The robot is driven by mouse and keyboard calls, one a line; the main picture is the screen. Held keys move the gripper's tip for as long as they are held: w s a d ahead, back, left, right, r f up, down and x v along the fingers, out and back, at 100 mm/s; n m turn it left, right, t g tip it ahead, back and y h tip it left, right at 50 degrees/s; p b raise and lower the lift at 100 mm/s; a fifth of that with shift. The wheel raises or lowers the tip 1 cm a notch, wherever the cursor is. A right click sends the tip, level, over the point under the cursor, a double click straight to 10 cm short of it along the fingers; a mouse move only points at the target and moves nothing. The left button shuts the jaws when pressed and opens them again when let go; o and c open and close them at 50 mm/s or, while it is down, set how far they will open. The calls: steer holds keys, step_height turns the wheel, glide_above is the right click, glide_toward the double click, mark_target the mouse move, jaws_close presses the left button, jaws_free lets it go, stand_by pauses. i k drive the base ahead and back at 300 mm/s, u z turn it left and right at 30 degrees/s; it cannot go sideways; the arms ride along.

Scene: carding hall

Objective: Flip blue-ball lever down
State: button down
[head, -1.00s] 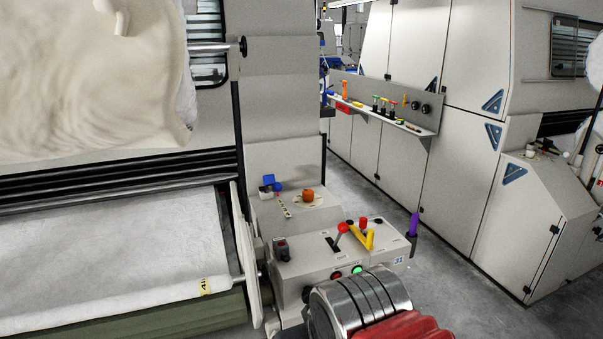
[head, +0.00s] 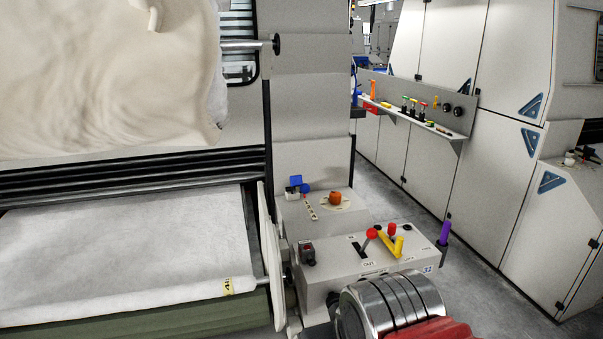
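A small blue ball (head: 305,188) is at the back left of the grey control console, close beside a blue block (head: 295,180). It is small in the picture, and I cannot make out its stalk or tell clearly whether the lever is up or down. A red-ball lever (head: 371,235) stands tilted in a dark slot on the console's top. My gripper is not in view; only a ribbed metal and red part of my arm shows at the bottom, in front of the console, apart from the blue ball.
The console (head: 338,262) also bears a yellow lever (head: 385,241), an orange knob (head: 335,198) and a purple handle (head: 445,232). A shelf (head: 420,127) with small items is behind. Grey floor is clear at right.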

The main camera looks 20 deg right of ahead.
mark_target(304, 188)
steer(key=i, duration=0.9)
steer(key=z, duration=0.05)
